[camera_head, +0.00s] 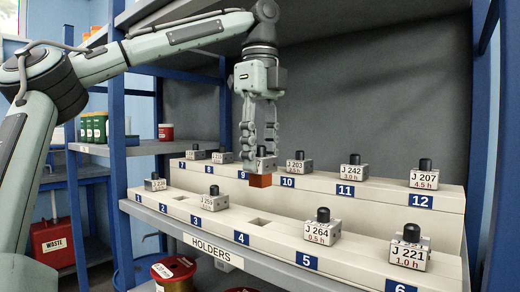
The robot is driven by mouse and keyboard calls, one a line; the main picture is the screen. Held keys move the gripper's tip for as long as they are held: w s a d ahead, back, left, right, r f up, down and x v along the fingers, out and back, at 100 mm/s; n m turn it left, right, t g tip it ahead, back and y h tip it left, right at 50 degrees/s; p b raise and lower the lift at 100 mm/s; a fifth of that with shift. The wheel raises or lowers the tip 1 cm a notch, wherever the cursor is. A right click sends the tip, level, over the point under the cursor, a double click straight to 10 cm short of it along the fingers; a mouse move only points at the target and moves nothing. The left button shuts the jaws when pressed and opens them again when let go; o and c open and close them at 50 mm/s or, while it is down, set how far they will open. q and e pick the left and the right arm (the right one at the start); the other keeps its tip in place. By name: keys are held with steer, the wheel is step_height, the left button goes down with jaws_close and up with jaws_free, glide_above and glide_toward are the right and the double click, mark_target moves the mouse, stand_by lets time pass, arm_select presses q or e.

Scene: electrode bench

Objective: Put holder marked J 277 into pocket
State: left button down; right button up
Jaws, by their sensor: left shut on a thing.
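My left gripper (259,150) points down, shut on a small grey holder (267,165) with a dark knob and a red-brown lower block. The held holder hangs in front of the back tier near number 9. Its label is mostly covered by the fingers; only a figure like a 7 shows, so I cannot read J 277. An empty dark pocket (258,222) shows in the front tier above number 4, below the held holder. Another small opening (181,197) shows near number 2. My right gripper is not in view.
Holders J 264 (322,229) and J 221 (410,250) stand at front numbers 5 and 6. One stands at 3 (213,199), another at 1 (155,183). J 203 (299,164), J 242 (354,169) and J 207 (424,178) stand in the back tier. A blue post (117,150) rises left.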

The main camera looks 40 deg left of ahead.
mark_target(260, 184)
arm_select(q)
steer(key=shift+f, duration=2.75)
steer(key=shift+f, duration=1.65)
steer(key=c, duration=0.9)
jaws_free()
step_height(260, 184, up, 8)
steer(key=shift+f, duration=0.25)
steer(key=shift+s, duration=0.15)
